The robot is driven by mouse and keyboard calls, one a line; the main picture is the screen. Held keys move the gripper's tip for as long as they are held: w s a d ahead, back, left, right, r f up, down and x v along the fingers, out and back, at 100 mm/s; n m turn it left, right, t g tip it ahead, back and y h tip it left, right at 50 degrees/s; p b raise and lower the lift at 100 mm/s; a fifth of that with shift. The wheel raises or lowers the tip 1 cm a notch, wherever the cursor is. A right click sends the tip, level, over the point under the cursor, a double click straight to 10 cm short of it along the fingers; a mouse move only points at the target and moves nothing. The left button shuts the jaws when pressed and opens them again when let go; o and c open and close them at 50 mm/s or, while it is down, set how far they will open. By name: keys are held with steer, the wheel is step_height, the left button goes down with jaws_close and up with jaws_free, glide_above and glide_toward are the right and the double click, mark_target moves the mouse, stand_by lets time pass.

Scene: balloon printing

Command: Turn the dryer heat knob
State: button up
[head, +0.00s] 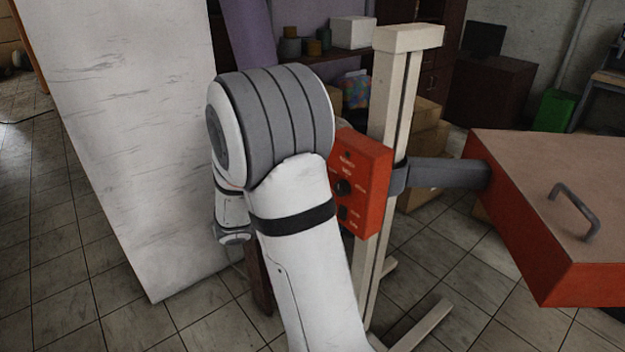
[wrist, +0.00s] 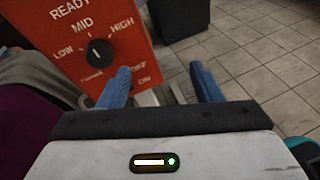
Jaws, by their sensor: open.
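The red dryer control box (head: 366,180) is mounted on a cream post in the head view. Its black heat knob (head: 344,188) is partly visible there, with my arm in front to the left. In the wrist view the heat knob (wrist: 100,52) sits among the LOW, MID and HIGH labels, and its white mark points up toward MID. My gripper (wrist: 160,88) is open and empty, with blue fingers. The fingers are to the lower right of the knob in that view and apart from it. The gripper is hidden behind my arm in the head view.
A grey arm joins the post (head: 395,100) to a large red dryer panel (head: 530,200) with a handle (head: 575,212) on the right. A tall white board (head: 125,120) stands on the left. Boxes and shelves are behind. Tiled floor (head: 490,300) is open in front.

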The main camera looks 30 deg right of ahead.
mark_target(342, 188)
steer(key=w+d+f+n+t+h, duration=0.1)
steer(key=w+d+n+t+h, duration=0.15)
steer(key=w+n+t, duration=0.35)
steer(key=w+d+g+p, duration=0.1)
steer(key=d+g+p, duration=0.1)
steer(key=d, duration=0.4)
steer(key=shift+w+d+h, duration=0.4)
steer(key=shift+h, duration=0.05)
steer(key=shift+f, duration=0.1)
steer(key=c, duration=1)
